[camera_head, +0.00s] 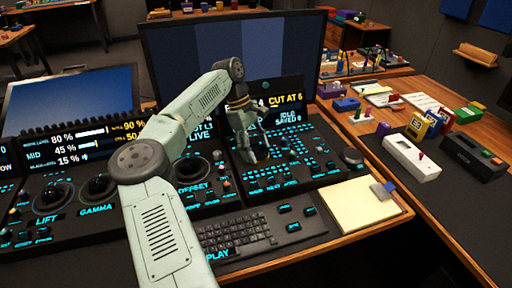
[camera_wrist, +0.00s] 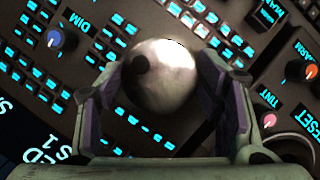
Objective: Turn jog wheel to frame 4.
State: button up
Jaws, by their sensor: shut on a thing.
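The jog wheel (camera_wrist: 172,82) is a pale, shiny round disc with a dark dimple at its upper left, seen in the wrist view. My gripper (camera_wrist: 160,90) has one finger at each side of it and is shut on it. In the head view my gripper (camera_head: 254,157) reaches down onto the right-hand console section and hides the wheel there.
Lit buttons surround the wheel. A blue-topped DIM knob (camera_wrist: 54,39) and a pink-topped TINT knob (camera_wrist: 268,120) stand nearby. Several trackballs sit on the left console, including one (camera_head: 99,186) above GAMMA. A keyboard (camera_head: 234,231) and a notepad (camera_head: 358,206) lie in front.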

jog(key=shift+m, duration=0.3)
dwell(0.4)
jog(key=o, duration=1.2)
jog(key=shift+c, duration=0.2)
jog(key=shift+r, duration=0.1)
jog(key=v, duration=1.2)
